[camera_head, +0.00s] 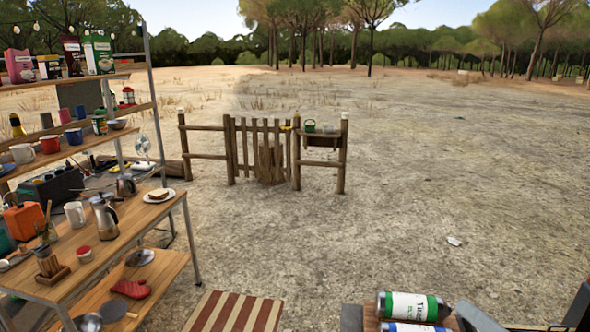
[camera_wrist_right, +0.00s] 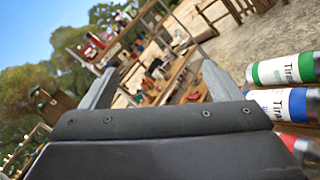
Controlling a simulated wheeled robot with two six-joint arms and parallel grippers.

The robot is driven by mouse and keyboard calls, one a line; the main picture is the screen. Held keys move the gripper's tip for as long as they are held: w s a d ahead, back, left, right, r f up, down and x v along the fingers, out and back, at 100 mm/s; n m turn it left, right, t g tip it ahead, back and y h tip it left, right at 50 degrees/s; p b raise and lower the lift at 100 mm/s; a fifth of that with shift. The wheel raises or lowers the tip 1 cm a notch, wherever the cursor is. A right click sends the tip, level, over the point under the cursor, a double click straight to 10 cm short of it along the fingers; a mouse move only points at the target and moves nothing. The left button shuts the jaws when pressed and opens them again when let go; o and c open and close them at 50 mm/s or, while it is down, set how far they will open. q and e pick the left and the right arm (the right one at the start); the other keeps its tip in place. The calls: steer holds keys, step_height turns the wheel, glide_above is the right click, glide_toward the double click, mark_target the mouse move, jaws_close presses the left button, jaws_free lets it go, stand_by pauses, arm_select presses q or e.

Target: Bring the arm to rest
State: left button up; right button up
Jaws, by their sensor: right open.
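My right gripper (camera_head: 524,308) is at the bottom right edge of the head view, partly cut off. In the right wrist view my right gripper (camera_wrist_right: 158,80) has its two grey fingers spread wide apart, with nothing between them. The rest of the right arm is mostly out of frame in the head view. My left gripper does not show in either view.
A green-banded canister (camera_head: 408,306) and a blue-banded canister (camera_head: 405,327) lie close to my right gripper; a red one (camera_wrist_right: 300,142) shows below them. A shelf unit with a wooden counter (camera_head: 75,245) stands left. Open ground lies ahead, with a wooden gate (camera_head: 247,150).

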steer(key=s+d+f+m+g+h, duration=0.25)
steer(key=d+f+m+h, duration=0.45)
steer(key=m, duration=0.6)
steer(key=s+d+f+m+g+h, duration=0.25)
steer(key=d+f+m+h, duration=0.25)
steer(key=f+m+h, duration=0.65)
steer(key=s+a+f+m+g+y, duration=0.75)
steer(key=s+a+f+m, duration=0.3)
steer(key=s+f, duration=0.25)
step_height(320, 180, down, 30)
steer(key=d+r+g+b, duration=0.1)
steer(key=g+b, duration=0.1)
steer(key=b, duration=0.2)
arm_select(q)
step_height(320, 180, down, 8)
steer(key=b, duration=0.3)
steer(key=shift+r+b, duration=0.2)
steer(key=shift+b, duration=0.1)
arm_select(e)
steer(key=s+a+f+g, duration=0.1)
steer(key=s+f, duration=1.4)
steer(key=f, duration=0.3)
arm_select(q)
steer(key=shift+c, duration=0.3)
arm_select(e)
steer(key=shift+c, duration=0.2)
